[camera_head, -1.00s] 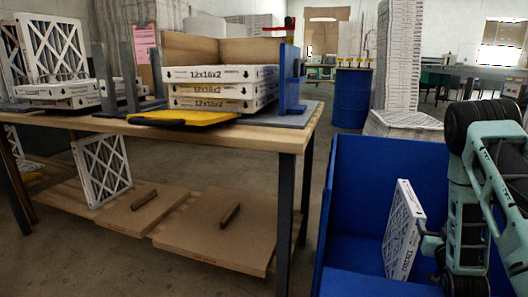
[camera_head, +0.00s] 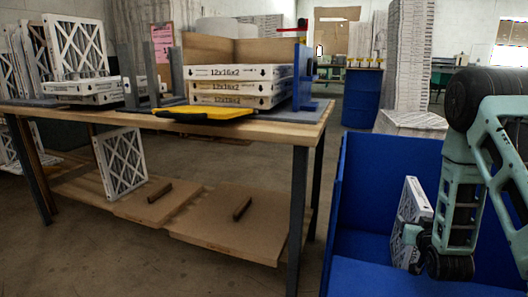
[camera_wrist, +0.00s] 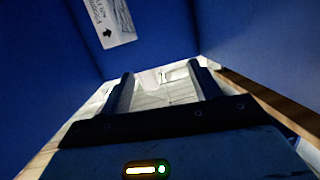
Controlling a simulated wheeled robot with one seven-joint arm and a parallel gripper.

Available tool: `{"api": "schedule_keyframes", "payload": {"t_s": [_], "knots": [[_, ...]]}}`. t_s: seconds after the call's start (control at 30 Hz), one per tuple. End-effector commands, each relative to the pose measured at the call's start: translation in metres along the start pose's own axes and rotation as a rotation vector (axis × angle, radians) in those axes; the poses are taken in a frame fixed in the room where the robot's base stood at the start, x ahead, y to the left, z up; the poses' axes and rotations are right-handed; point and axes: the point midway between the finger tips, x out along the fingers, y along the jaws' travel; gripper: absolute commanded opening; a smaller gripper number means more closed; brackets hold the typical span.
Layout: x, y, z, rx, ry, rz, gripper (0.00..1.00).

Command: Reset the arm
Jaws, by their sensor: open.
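My gripper (camera_head: 416,236) is in the blue bin at the right of the head view, low beside a boxed filter (camera_head: 408,215). The filter is white with a lattice face and stands on edge in the bin. The gripper partly overlaps its right side, and I cannot tell whether they touch. In the wrist view my gripper (camera_wrist: 164,82) has its two fingers spread apart. Pale, blurred surfaces show between and beyond them. A white printed label with a black arrow (camera_wrist: 110,22) shows at the upper left against blue walls.
The blue bin (camera_head: 352,190) has tall walls around the gripper. A wooden table (camera_head: 275,131) on the left carries stacked filter boxes (camera_head: 238,86), a yellow-and-black item (camera_head: 203,112) and more filters. A blue barrel (camera_head: 361,98) and tall white stacks (camera_head: 407,55) stand behind.

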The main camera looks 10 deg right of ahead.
Motion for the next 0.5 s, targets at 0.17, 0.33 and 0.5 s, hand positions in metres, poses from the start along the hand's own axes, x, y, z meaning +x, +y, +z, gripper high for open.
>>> {"api": "schedule_keyframes", "payload": {"t_s": [0.17,0.33,0.5], "knots": [[-0.006,-0.064,-0.003,0.0,-0.135,-0.09,0.62],[-0.042,-0.155,-0.002,-0.039,-0.346,-0.236,0.62],[-0.124,-0.243,0.004,-0.155,-0.599,-0.416,0.62]]}}
